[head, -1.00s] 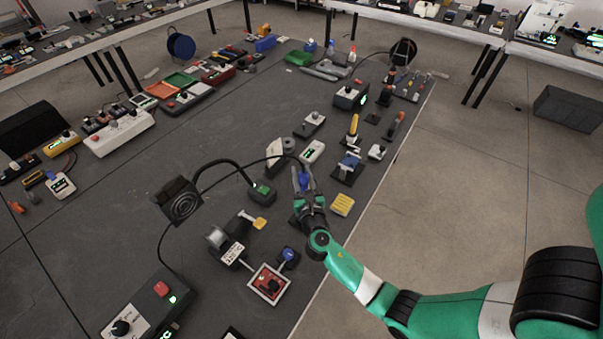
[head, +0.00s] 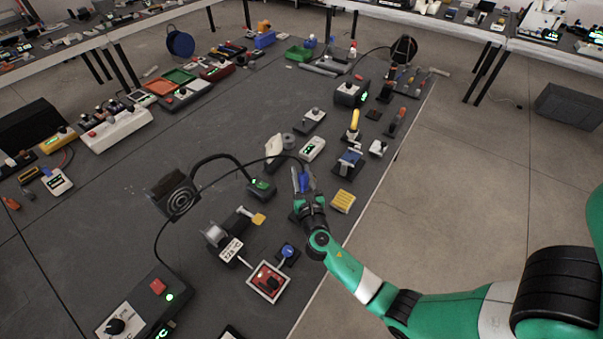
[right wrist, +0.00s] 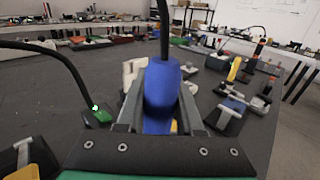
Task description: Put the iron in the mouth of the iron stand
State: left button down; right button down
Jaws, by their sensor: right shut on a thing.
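The iron (head: 304,181) has a blue handle and a black cable at its upper end. My right gripper (head: 305,190) is shut on it and holds it over the right part of the dark table. In the right wrist view the blue handle (right wrist: 162,95) stands roughly upright between the fingers, cable running up; its tip is hidden. I cannot clearly make out the iron stand or its mouth; a dark base shows partly behind my gripper. My left gripper is not in view.
A yellow pad (head: 343,201) lies just right of my right gripper. A box with a green light (head: 262,190) carries a curved arm to a square fan (head: 178,195). A red-and-white holder (head: 268,281) is in front.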

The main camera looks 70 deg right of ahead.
jog(key=shift+f+b, duration=1.2)
jog(key=shift+f, duration=0.25)
jog(key=shift+c, duration=2.3)
grip_release()
jog(key=shift+r, duration=0.1)
jog(key=p+v, duration=0.2)
jog(key=v, duration=0.9)
jog(key=shift+s+a, duration=0.25)
jog(key=shift+r, duration=0.15)
notch_tip(320, 180, up, 10)
jog(key=p, duration=1.1)
